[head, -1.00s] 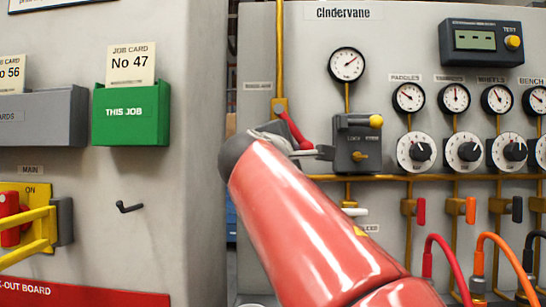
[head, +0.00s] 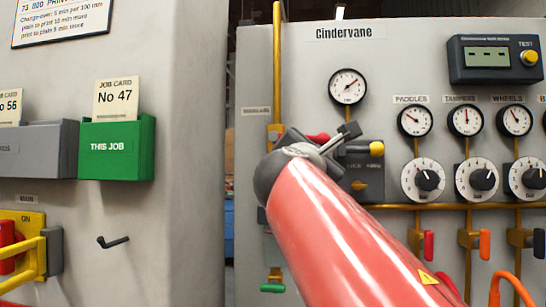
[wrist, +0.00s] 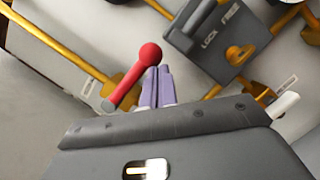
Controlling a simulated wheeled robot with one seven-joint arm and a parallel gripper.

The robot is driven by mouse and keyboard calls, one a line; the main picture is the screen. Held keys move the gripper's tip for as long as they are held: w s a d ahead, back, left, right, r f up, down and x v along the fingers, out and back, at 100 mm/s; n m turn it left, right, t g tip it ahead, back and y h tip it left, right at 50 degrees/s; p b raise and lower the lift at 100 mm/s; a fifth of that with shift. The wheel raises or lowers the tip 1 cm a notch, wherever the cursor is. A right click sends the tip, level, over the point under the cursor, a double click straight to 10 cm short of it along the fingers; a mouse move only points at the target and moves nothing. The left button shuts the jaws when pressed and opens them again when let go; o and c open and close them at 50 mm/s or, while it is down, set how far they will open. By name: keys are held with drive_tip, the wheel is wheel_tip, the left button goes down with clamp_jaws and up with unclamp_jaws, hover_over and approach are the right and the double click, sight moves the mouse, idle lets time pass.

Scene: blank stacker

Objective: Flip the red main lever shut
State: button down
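The red lever (head: 318,138) with a ball end sits on the yellow upright pipe (head: 277,60) left of the gauge. In the head view it lies nearly level across the pipe, partly hidden by my gripper. In the head view my wrist hides the fingertips.
A dark lock box (head: 360,175) with a yellow knob is close right of the lever. Gauges and dials (head: 423,180) fill the panel further right. On the left cabinet are a green card holder (head: 117,148), a hook (head: 113,242) and a red switch (head: 8,240) behind yellow bars.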

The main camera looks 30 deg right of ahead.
drive_tip(key=shift+d+r, duration=0.2)
drive_tip(key=shift+r, duration=0.2)
drive_tip(key=shift+s+r, duration=0.15)
idle(0.4)
